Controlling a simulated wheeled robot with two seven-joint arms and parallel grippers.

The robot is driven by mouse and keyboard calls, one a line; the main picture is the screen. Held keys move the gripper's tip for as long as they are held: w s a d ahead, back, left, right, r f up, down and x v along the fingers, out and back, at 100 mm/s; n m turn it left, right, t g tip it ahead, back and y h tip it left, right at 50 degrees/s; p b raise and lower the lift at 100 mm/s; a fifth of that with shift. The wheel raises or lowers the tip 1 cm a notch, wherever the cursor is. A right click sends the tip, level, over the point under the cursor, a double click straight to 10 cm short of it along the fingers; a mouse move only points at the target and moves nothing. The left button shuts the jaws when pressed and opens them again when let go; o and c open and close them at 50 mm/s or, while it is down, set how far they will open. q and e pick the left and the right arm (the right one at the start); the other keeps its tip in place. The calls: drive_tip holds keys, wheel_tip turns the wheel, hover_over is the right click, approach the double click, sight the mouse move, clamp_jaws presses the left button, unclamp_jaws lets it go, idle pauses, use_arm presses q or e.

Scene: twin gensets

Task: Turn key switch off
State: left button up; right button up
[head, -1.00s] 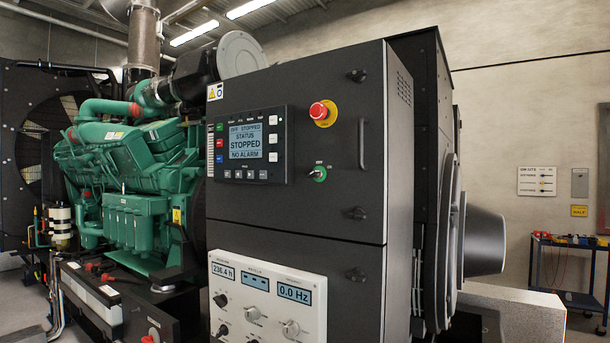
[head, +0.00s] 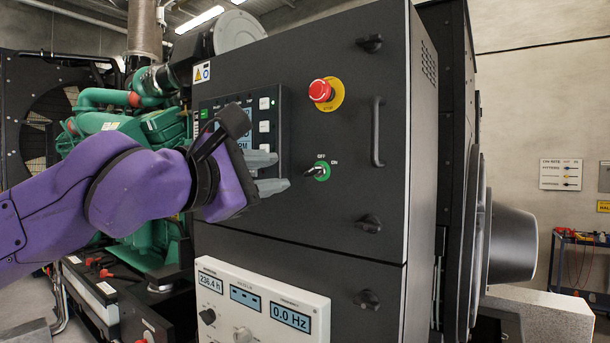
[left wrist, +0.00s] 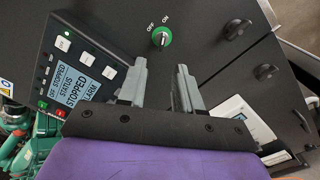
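The key switch (head: 320,171) is a small dark key in a round green plate on the dark cabinet door, with OFF and ON printed above it. It also shows in the left wrist view (left wrist: 162,38), beyond the fingertips; I cannot tell for sure which mark it points to. My left gripper (head: 274,173) is open and empty, just left of the switch in the head view. In the left wrist view its two grey fingers (left wrist: 162,70) stand apart, with the switch roughly in line with the gap. No contact with the switch shows. My right gripper is not in view.
A red emergency stop button (head: 321,91) sits above the switch, and a door handle (head: 377,132) to its right. A control panel display (left wrist: 90,78) reading STOPPED is left of the fingers, mostly hidden in the head view. A white meter panel (head: 262,305) lies below.

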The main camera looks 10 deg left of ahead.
sight(308, 172)
use_arm(q)
drive_tip(key=p+x, duration=0.2)
drive_tip(key=x, duration=0.7)
drive_tip(key=shift+d+f, duration=0.1)
drive_tip(key=shift+s, duration=0.1)
clamp_jaws()
